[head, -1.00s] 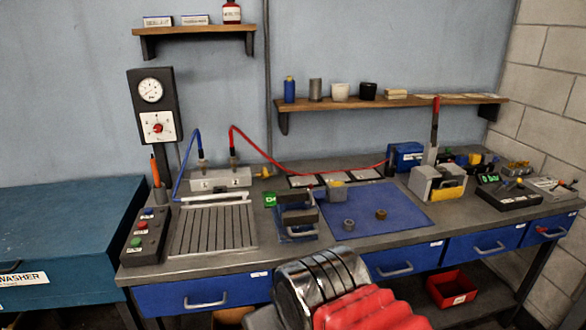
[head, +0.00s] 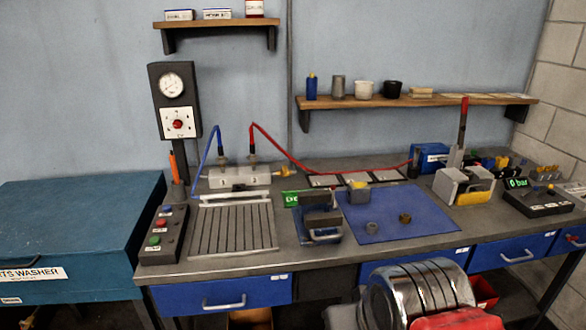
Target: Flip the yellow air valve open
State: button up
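A small yellow valve (head: 284,172) sits at the right end of the grey block (head: 240,177) at the back of the bench. It is small in the head view, and I cannot make out its lever position clearly. A blue hose (head: 207,150) and a red hose (head: 300,152) rise from the top of that block. A silver and red part of my own arm shows at the bottom edge, well in front of the valve. My gripper is not in view.
A slotted plate (head: 232,228) lies in front of the block. A blue vise-like fixture (head: 319,222) and a blue mat (head: 385,225) are to the right. A button box (head: 163,235) is at the left. A gauge post (head: 174,105) stands behind it.

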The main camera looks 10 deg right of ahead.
aim_at(284, 170)
jog(key=u, duration=0.05)
jog(key=i, duration=1)
jog(key=z, duration=0.1)
jog(key=k, duration=0.5)
jog(key=u, duration=2.25)
